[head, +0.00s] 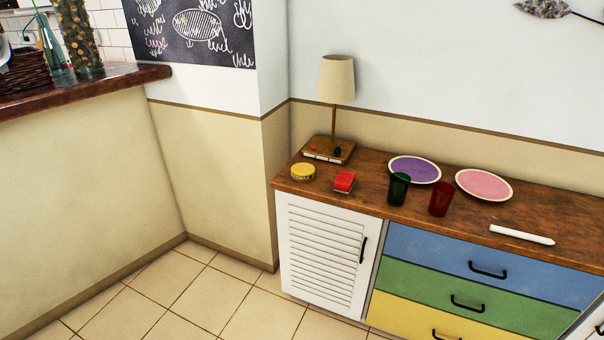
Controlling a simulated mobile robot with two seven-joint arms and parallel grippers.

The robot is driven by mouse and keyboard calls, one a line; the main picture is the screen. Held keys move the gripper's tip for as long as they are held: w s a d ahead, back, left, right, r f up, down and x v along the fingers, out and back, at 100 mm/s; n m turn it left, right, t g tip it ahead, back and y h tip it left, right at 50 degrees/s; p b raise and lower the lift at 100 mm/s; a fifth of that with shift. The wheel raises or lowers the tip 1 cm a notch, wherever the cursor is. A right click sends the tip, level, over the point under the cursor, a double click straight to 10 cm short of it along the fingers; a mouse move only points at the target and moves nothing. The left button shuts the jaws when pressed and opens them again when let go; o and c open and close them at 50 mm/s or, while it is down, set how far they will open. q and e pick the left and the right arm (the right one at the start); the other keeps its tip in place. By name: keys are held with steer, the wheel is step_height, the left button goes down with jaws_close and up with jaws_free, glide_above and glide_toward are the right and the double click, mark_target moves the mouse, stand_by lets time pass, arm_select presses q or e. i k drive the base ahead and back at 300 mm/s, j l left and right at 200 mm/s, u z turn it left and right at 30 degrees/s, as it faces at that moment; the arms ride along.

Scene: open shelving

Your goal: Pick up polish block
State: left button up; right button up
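A small red block (344,182) with a pale mark lies near the front edge of the wooden sideboard top (440,215), towards its left part. It may be the polish block; I cannot read a label. A round yellow tin (302,172) sits to its left near the corner. Neither of my grippers is in the head view, and nothing is touching the red block.
A lamp (336,80) on a wooden base stands behind the block. A green cup (398,189), a red cup (440,198), a purple plate (414,169), a pink plate (484,185) and a white stick (521,234) are to the right. Tiled floor (215,300) in front is clear.

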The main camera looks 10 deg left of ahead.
mark_target(345, 182)
steer(key=i+j+z, duration=0.1)
steer(key=i+j, duration=0.2)
steer(key=i+j+z, duration=0.25)
steer(key=i+j, duration=0.25)
steer(key=j, duration=0.25)
steer(key=i+j+z, duration=0.1)
steer(key=i+j, duration=0.15)
steer(key=j, duration=0.15)
steer(key=i+j+z, duration=0.1)
steer(key=i+j, duration=0.15)
steer(key=j, duration=0.2)
